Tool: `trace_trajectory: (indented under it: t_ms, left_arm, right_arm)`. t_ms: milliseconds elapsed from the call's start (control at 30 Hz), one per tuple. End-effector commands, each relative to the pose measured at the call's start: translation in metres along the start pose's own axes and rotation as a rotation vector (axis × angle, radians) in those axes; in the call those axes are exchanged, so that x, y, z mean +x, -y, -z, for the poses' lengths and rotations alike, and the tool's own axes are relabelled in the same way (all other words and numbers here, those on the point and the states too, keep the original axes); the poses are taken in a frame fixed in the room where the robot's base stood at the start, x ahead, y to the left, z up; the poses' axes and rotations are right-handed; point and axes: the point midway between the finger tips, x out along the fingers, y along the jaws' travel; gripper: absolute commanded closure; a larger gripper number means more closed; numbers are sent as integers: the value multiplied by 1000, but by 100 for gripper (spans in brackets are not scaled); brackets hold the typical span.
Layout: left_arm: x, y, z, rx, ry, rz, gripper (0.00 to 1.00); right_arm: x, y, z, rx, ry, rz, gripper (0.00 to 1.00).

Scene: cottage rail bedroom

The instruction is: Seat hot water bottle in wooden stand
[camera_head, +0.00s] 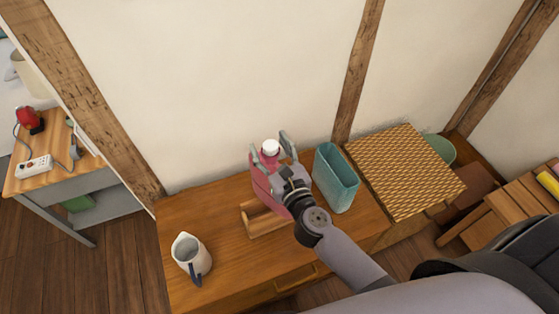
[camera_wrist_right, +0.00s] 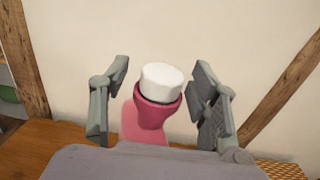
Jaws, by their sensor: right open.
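The hot water bottle (camera_head: 260,185) is pinkish red with a white cap. It stands upright at the wooden stand (camera_head: 265,222) on the wooden dresser; my right gripper hides its lower part, so I cannot tell how deep it sits. My right gripper (camera_head: 270,146) is open, with one finger on each side of the bottle's neck. In the right wrist view the white cap and neck of the bottle (camera_wrist_right: 158,98) are between the spread fingers (camera_wrist_right: 160,92), with gaps on both sides. My left gripper is not in view.
A white jug (camera_head: 188,255) stands at the dresser's left front. A teal bin (camera_head: 336,178) stands close to the right of the gripper. A woven-topped chest (camera_head: 405,170) is further right. The dresser top (camera_head: 215,215) is clear between jug and stand. The wall is close behind.

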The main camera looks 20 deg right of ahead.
Motion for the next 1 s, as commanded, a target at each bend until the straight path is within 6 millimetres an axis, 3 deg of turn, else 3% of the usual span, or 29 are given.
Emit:
trace_trajectory:
  t_ms: [67, 100, 400, 600, 1000]
  left_arm:
    - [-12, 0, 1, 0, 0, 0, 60]
    - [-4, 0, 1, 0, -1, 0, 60]
    - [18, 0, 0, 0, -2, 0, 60]
    - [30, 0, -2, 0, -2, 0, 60]
    - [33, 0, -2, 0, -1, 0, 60]
  right_arm:
    - [0, 0, -15, 0, 2, -1, 44]
    - [-9, 0, -5, 1, -3, -1, 44]
    - [-76, 0, -2, 0, -4, -1, 44]
    - [-106, 0, -3, 0, -2, 0, 44]
    - [-120, 0, -8, 0, 1, 0, 44]
